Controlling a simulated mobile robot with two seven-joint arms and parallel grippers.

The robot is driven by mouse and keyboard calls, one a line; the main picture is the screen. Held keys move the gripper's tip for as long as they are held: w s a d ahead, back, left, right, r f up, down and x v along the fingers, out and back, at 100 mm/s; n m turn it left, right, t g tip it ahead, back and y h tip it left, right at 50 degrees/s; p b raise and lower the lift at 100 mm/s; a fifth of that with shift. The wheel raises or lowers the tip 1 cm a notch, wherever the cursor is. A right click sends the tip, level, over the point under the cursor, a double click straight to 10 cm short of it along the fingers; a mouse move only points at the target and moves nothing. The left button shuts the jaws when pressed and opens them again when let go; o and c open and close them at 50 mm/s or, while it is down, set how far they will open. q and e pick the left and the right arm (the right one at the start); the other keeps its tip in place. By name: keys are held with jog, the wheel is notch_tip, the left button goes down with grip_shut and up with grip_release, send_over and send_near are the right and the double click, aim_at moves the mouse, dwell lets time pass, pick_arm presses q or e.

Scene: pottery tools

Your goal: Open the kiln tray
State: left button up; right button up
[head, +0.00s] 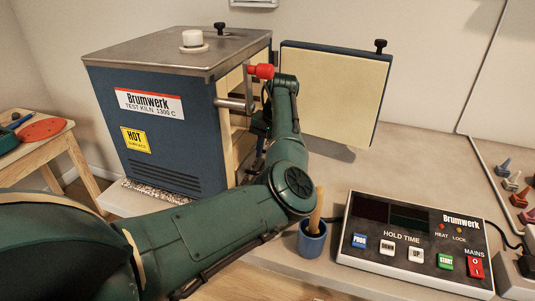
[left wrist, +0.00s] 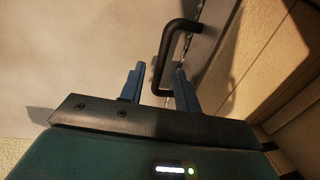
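The blue Brumwerk test kiln (head: 150,135) stands on the bench with its pale-lined door (head: 333,92) swung open to the right. My left gripper (head: 261,128) is at the kiln's open front, partly hidden by my own arm in the head view. In the left wrist view my left gripper (left wrist: 160,82) has its two blue fingers apart. A dark bar handle (left wrist: 172,50) on a grey metal front (left wrist: 208,35) reaches down between or just beyond the fingertips; I cannot tell if they touch. The tray body is hidden in the head view. My right gripper is not in view.
A metal latch lever with a red knob (head: 261,71) sticks out near my left wrist. A control box (head: 415,243) and a blue cup with a wooden-handled tool (head: 312,240) stand on the bench to the right. A wooden stool (head: 45,140) is at the left.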

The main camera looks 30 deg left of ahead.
pick_arm(q)
jog(key=shift+f, duration=0.45)
jog(key=shift+c, duration=0.2)
grip_shut()
